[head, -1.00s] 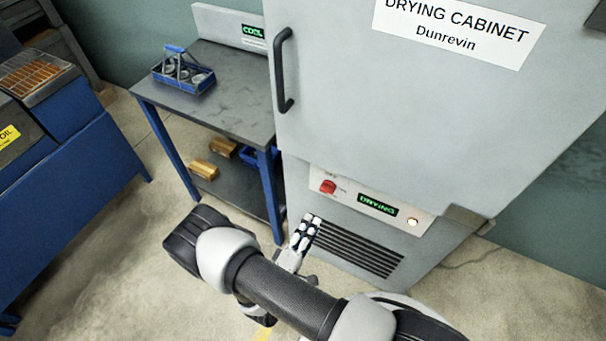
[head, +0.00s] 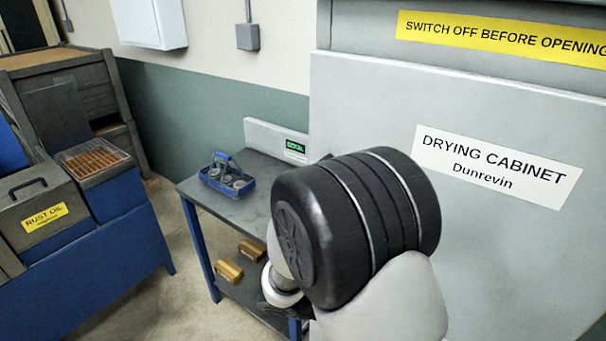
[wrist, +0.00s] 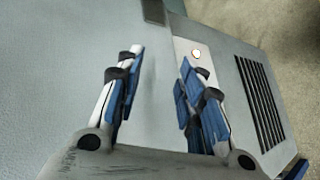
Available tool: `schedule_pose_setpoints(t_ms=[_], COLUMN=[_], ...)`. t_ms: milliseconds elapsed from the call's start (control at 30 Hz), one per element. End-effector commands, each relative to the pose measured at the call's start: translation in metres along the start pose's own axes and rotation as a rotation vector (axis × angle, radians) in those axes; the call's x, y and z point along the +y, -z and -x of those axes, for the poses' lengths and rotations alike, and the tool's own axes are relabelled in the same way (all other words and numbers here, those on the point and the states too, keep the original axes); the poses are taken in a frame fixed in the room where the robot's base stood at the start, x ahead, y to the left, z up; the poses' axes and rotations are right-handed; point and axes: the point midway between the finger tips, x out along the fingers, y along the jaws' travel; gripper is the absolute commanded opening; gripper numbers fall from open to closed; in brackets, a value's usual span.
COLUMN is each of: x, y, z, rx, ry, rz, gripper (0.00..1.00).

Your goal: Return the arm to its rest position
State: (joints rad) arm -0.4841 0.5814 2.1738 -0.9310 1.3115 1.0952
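My gripper (wrist: 160,90) shows in the wrist view with its two blue-padded fingers apart and nothing between them. It is in front of the grey drying cabinet, whose lower panel with a lit round lamp and black vent slots shows behind the fingers. In the head view my raised arm, with a large black joint, covers part of the drying cabinet (head: 380,110) and the table beside it. The gripper itself is hidden in the head view.
At left stand a rust oil box (head: 45,205) and a blue bench (head: 110,255). Floor between is clear.

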Motion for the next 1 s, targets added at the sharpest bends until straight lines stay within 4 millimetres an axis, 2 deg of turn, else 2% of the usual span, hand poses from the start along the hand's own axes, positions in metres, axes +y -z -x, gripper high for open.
schedule_pose_setpoints(t_ms=[33,200,367,500,733,1000], x=[0.014,0.041,0.056,0.067,0.083,0.094], y=[-0.012,-0.051,-0.082,-0.104,-0.128,-0.136], z=[0.002,0.011,0.025,0.043,0.076,0.099], rx=[-0.031,-0.085,-0.060,0.023,0.250,0.439], ry=[0.074,0.325,0.560,0.748,0.975,1.059], rz=[-0.021,-0.052,-0.095,-0.146,-0.246,-0.312], gripper=[0.35,0.35,0.35,0.35,0.35,0.35])
